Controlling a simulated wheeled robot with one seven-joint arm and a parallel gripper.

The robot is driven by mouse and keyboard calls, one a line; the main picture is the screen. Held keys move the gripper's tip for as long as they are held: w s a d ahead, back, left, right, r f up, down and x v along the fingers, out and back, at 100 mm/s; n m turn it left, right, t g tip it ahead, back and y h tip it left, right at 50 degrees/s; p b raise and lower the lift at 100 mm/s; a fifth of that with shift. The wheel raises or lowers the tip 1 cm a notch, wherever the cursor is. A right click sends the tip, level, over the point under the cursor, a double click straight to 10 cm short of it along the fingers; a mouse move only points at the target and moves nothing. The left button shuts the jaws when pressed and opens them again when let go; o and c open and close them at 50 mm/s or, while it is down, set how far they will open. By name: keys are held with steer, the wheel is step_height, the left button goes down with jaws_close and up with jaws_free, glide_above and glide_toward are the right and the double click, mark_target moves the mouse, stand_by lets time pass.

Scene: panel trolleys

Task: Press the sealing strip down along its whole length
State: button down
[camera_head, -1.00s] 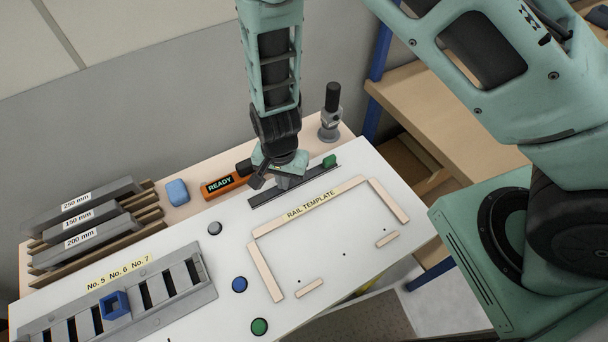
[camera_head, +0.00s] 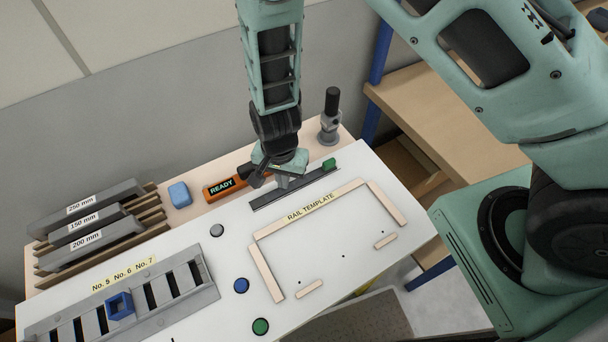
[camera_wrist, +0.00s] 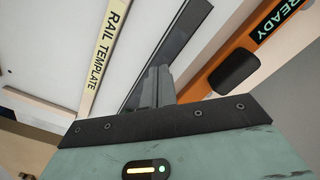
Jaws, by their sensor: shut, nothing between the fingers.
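An orange READY device (camera_head: 222,187) lies behind the strip, close to my gripper. A blue block (camera_head: 180,195) and a dark-handled tool (camera_head: 330,115) stand on the back ledge. A wooden rail template (camera_head: 265,273) lies in front. A slotted grey rack (camera_head: 75,328) is at left.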

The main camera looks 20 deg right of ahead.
mark_target(262, 201)
steer(key=shift+r, duration=0.6)
steer(key=shift+f, duration=0.1)
steer(key=shift+s+a+p, duration=0.2)
steer(key=shift+a+p, duration=0.25)
steer(key=shift+a, duration=0.55)
steer(key=shift+s+a+p, duration=0.15)
steer(key=shift+a+p, duration=0.25)
steer(key=shift+a, duration=0.55)
steer(key=shift+s+a+p, duration=0.2)
steer(key=shift+a+p, duration=0.25)
steer(key=shift+a, duration=0.55)
steer(key=shift+f, duration=0.1)
steer(key=shift+f+b, duration=1.1)
steer(key=shift+f, duration=0.35)
steer(key=shift+r, duration=0.1)
